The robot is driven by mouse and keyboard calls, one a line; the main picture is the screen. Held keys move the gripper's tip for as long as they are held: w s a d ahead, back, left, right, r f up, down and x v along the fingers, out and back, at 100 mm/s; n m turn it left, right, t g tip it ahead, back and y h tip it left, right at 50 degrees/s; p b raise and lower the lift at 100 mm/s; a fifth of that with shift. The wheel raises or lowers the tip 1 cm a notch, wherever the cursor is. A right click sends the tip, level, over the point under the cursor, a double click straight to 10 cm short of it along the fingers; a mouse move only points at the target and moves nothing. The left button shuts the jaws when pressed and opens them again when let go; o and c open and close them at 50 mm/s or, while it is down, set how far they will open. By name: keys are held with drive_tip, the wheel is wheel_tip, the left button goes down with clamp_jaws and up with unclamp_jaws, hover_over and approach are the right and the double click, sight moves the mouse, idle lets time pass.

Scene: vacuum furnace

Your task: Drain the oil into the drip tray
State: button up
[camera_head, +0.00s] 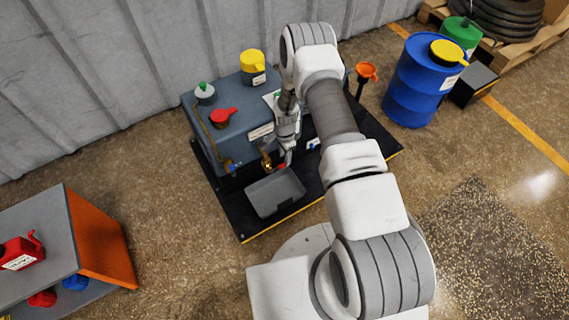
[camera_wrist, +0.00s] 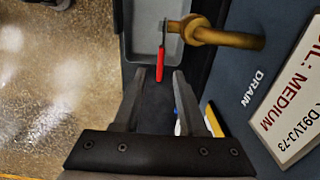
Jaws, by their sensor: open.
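The grey drip tray (camera_head: 274,193) lies on the black base in front of the blue-grey tank (camera_head: 232,128); its inside shows in the wrist view (camera_wrist: 142,28). A brass drain pipe (camera_wrist: 228,38) comes out of the tank beside the printed word DRAIN and reaches over the tray. A red lever handle (camera_wrist: 160,66) is at its end. My gripper (camera_wrist: 159,76) is open, with the tip of the red handle between or just beyond its fingertips; contact cannot be told. In the head view my gripper (camera_head: 287,158) is above the tray's back edge. No oil flow is visible.
A red cap (camera_head: 222,116), a yellow container (camera_head: 253,66) and a white-green bottle (camera_head: 204,92) are on the tank. An orange funnel (camera_head: 366,72) and blue drum (camera_head: 424,80) stand right. A cart (camera_head: 95,235) with a red can (camera_head: 20,252) is left. Floor between is clear.

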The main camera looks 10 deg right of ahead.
sight(280, 167)
drive_tip(key=shift+f+b, duration=0.45)
drive_tip(key=shift+f, duration=1.35)
clamp_jaws()
